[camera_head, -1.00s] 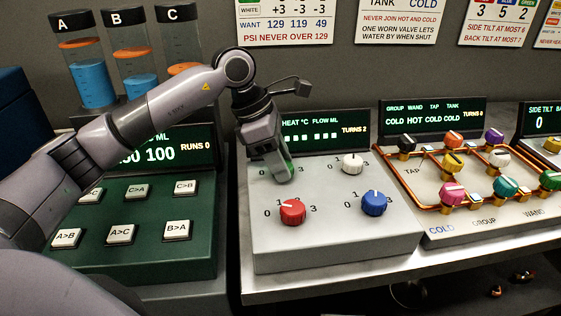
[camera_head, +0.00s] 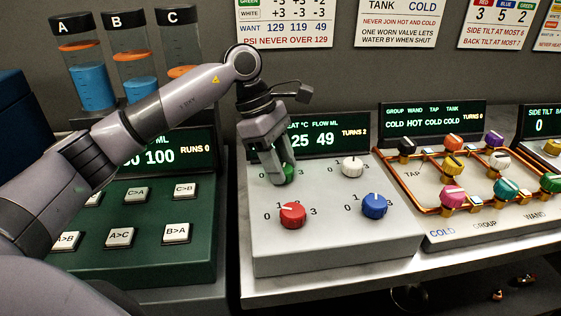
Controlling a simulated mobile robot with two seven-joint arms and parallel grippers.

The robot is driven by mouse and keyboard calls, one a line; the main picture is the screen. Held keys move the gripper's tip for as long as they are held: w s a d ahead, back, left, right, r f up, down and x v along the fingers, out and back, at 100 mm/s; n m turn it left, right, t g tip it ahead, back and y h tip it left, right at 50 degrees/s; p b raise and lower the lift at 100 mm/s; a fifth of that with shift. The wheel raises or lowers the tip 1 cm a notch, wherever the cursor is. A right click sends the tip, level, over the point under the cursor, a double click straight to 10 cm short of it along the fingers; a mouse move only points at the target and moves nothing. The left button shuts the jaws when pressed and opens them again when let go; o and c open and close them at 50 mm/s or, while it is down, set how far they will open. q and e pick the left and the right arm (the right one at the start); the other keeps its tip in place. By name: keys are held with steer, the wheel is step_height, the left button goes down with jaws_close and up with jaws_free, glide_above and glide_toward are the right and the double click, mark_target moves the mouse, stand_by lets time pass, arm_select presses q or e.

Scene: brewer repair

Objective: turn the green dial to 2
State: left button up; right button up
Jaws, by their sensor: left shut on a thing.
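The green dial (camera_head: 289,172) sits at the back left of the white dial panel (camera_head: 335,250). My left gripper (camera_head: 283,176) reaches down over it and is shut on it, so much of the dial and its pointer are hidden. The scale around it is mostly covered, so its setting cannot be read. The display (camera_head: 322,136) behind the panel shows "25", "49" and "TURNS 2", with its left part hidden by the gripper. My right gripper is not in view.
A red dial (camera_head: 292,212), a blue dial (camera_head: 374,206) and a white dial (camera_head: 352,166) stand close by on the same panel. A green button box (camera_head: 140,260) is at the left. A pipe board with coloured valves (camera_head: 440,180) is at the right.

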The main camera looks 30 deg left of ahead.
arm_select(q)
steer(key=o, duration=1.1)
steer(key=shift+c, duration=0.2)
steer(key=v, duration=0.7)
